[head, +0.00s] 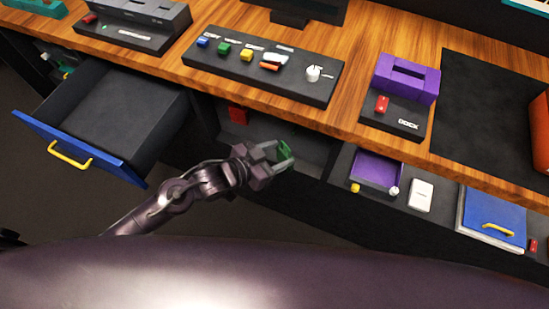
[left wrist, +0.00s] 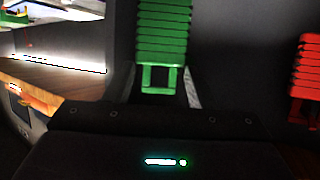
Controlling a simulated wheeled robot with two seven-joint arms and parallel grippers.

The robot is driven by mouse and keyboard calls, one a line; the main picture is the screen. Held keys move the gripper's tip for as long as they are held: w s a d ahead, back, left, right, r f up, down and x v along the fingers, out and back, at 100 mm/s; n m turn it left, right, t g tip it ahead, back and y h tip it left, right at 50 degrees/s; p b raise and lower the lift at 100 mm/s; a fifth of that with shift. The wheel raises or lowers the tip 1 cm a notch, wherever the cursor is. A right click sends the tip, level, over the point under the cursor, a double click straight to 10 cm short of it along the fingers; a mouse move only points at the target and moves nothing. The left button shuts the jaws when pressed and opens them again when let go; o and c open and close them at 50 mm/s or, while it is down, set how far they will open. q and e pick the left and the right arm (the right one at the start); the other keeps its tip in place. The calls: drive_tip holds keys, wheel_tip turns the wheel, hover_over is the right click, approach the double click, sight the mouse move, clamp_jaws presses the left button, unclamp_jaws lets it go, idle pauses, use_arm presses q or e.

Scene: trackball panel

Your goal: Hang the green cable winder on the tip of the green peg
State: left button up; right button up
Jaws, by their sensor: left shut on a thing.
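The green cable winder (head: 286,154) is at the tip of my left gripper (head: 276,160) in the head view, below the desk's front edge. In the left wrist view the winder (left wrist: 163,35) is a bright green ribbed block with a square loop at its near end. It sits between the two fingers of my left gripper (left wrist: 162,88), which is shut on it. I cannot pick out the green peg in either view. My right gripper is out of view.
A red piece (head: 238,115) hangs beneath the desk; a red ribbed block (left wrist: 306,75) shows in the wrist view. An open drawer (head: 45,132) juts out left of my arm. The desk edge (head: 290,112) lies above the gripper. A purple tray (head: 377,168) is to the right.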

use_arm(q)
drive_tip(key=w+d+f+b, duration=0.1)
drive_tip(key=w+d+b, duration=0.1)
drive_tip(key=w, duration=0.5)
drive_tip(key=shift+d+f+b, duration=0.15)
drive_tip(key=shift+b, duration=0.75)
idle(0.4)
drive_tip(key=o, duration=1)
drive_tip(key=shift+o, duration=0.4)
drive_tip(key=shift+w, duration=0.1)
